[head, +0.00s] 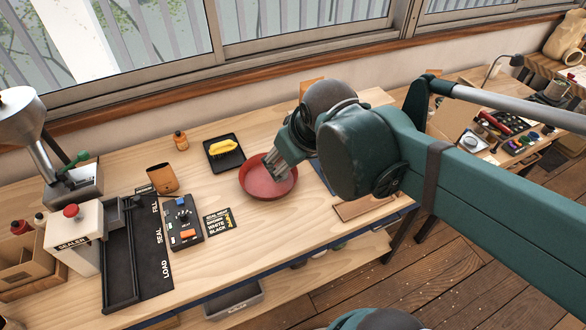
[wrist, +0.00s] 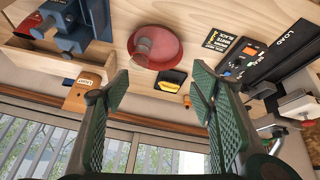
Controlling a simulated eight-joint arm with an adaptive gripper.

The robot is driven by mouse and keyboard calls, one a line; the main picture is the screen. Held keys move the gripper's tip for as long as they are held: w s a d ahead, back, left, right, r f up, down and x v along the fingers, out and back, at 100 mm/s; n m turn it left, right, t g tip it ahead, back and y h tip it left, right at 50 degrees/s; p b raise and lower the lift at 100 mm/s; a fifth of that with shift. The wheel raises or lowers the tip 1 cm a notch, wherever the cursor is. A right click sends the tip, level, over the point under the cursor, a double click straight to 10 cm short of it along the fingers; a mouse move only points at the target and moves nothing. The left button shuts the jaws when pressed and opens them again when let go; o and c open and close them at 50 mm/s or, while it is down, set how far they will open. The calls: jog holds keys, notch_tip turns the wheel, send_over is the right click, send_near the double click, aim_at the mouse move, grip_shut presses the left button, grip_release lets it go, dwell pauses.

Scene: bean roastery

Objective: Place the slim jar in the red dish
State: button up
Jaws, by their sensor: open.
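The red dish (head: 256,184) sits on the wooden bench and shows near the top middle of the wrist view (wrist: 168,50). A small, clear-looking cylinder, apparently the slim jar (wrist: 141,47), is within the dish's outline in the wrist view. It seems to be inside the dish; whether it stands or leans is hard to tell. My gripper (head: 278,166) is above the dish in the head view and hides part of it. In the wrist view my gripper (wrist: 158,84) has its fingers wide apart with nothing between them.
A yellow brush (head: 222,147) lies on a black tray behind the dish. An amber bottle (head: 181,141), a brown cup (head: 162,178) and a control box (head: 182,219) stand to the left. A blue vise (wrist: 78,24) is beside the dish. Bare bench lies in front of the dish.

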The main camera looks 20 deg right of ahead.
jog(key=shift+s+a+f+m+t, duration=0.2)
jog(key=shift+s+m+t, duration=0.1)
jog(key=shift+s+m, duration=0.5)
jog(key=shift+s+a+f+m+t, duration=0.15)
jog(key=shift+s+m+t, duration=0.25)
jog(key=shift+s, duration=0.65)
notch_tip(320, 180, down, 5)
jog(key=b, duration=0.5)
jog(key=shift+f, duration=0.1)
